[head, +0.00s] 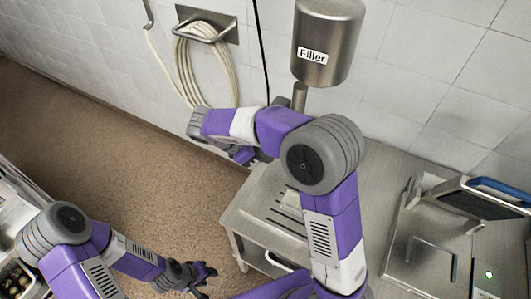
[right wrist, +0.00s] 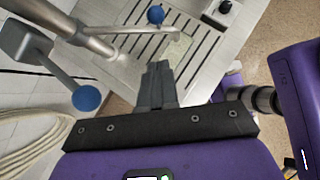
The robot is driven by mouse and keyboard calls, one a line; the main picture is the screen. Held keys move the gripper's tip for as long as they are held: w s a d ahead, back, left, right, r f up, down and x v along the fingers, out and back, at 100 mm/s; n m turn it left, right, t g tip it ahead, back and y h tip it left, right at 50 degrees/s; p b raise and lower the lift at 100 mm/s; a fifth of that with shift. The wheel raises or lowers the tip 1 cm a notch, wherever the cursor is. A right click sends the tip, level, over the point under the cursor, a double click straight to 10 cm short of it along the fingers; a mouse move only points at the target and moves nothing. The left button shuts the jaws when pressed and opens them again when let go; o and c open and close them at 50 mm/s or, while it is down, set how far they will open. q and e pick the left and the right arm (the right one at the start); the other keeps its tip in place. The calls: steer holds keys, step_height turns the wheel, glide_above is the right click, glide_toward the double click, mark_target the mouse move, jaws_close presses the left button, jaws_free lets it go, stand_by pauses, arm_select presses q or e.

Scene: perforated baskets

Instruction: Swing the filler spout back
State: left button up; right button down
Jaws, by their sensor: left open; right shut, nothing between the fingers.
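The steel filler tank (head: 328,45), labelled "Filler", is at the top of the head view. A short pipe (head: 299,97) runs down from it behind my right arm, which hides the parts below. In the right wrist view a thick pipe (right wrist: 75,28) carries a thin bent spout (right wrist: 132,31) with a blue ball (right wrist: 155,15), reaching over the slotted drain. A separate lever with a blue ball (right wrist: 87,98) is at left. My right gripper (right wrist: 157,68) is shut and empty, its tips apart from spout and balls in the picture. My left gripper (head: 203,274) is open, low over the floor.
The slotted steel counter (head: 265,205) has a pale flat piece (head: 291,200) on it. A coiled hose (head: 187,65) hangs on the wall. A machine with an open blue-handled lid (head: 485,197) stands at right. Brown floor lies open at left.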

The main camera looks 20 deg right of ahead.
steer(key=s+d+f, duration=0.1)
steer(key=d+f, duration=0.4)
steer(key=d, duration=0.3)
steer(key=shift+f+p, duration=0.3)
steer(key=shift+f, duration=0.05)
steer(key=shift+s+d, duration=0.15)
